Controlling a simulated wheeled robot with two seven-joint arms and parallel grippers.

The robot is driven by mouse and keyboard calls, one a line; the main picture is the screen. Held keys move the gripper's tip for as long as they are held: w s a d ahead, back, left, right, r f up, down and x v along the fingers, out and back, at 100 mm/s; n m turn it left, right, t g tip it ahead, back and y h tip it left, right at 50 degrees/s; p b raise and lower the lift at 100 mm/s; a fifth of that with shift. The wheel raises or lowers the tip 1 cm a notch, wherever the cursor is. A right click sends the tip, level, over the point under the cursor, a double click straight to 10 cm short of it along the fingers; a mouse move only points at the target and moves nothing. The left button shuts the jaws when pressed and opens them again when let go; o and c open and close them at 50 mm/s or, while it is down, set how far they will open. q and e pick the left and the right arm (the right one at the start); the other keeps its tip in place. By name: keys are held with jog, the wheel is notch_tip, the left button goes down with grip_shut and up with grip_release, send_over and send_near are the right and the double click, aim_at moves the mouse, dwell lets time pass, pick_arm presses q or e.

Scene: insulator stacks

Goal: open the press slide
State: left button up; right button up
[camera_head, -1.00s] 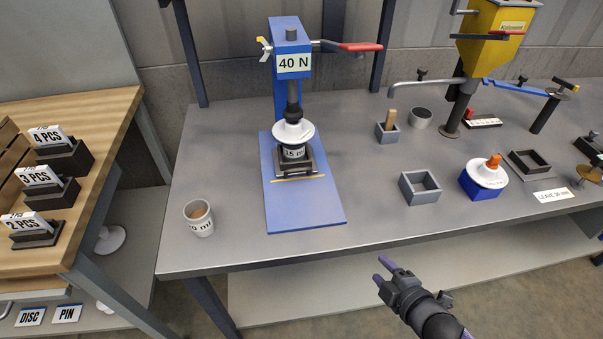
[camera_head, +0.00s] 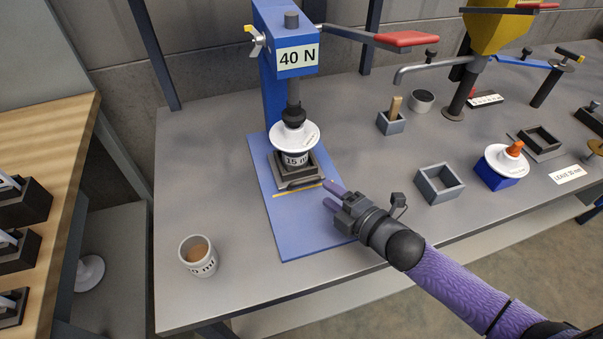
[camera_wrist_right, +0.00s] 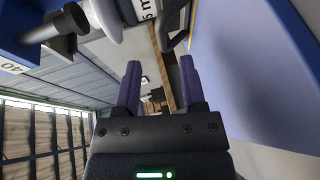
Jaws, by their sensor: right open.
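The blue press (camera_head: 273,85) with its 40 N label stands on the bench, and its red-ended lever (camera_head: 405,39) points right. Under its ram, a white disc (camera_head: 294,138) sits over a cup marked 15 ml (camera_head: 296,160). Below these is a dark slide (camera_head: 300,177) on the blue base plate (camera_head: 300,228), just behind a yellow line. My right gripper (camera_head: 331,196) is open and empty, just right of the slide's front and apart from it. In the right wrist view its purple fingers (camera_wrist_right: 160,85) are spread, with a dark bar (camera_wrist_right: 172,25) beyond them. My left gripper is out of view.
A cup with tan contents (camera_head: 197,255) stands on the bench left of the base plate. Right of my gripper are an open grey box (camera_head: 425,186) and a blue block with a white disc (camera_head: 497,181). The front bench between cup and plate is clear.

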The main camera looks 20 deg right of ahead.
aim_at(309, 179)
jog(key=x, duration=0.2)
jog(key=b+x, duration=0.1)
jog(key=x, duration=0.2)
jog(key=shift+w+a+f+b, duration=0.15)
jog(key=shift+w+f+b, duration=0.15)
jog(key=shift+f+b, duration=0.05)
jog(key=shift+w+a, duration=0.3)
jog(key=shift+w, duration=0.3)
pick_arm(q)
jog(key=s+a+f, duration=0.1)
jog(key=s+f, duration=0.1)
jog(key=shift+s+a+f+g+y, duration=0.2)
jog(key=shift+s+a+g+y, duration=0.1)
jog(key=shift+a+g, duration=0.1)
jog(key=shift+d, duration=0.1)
pick_arm(e)
grip_shut()
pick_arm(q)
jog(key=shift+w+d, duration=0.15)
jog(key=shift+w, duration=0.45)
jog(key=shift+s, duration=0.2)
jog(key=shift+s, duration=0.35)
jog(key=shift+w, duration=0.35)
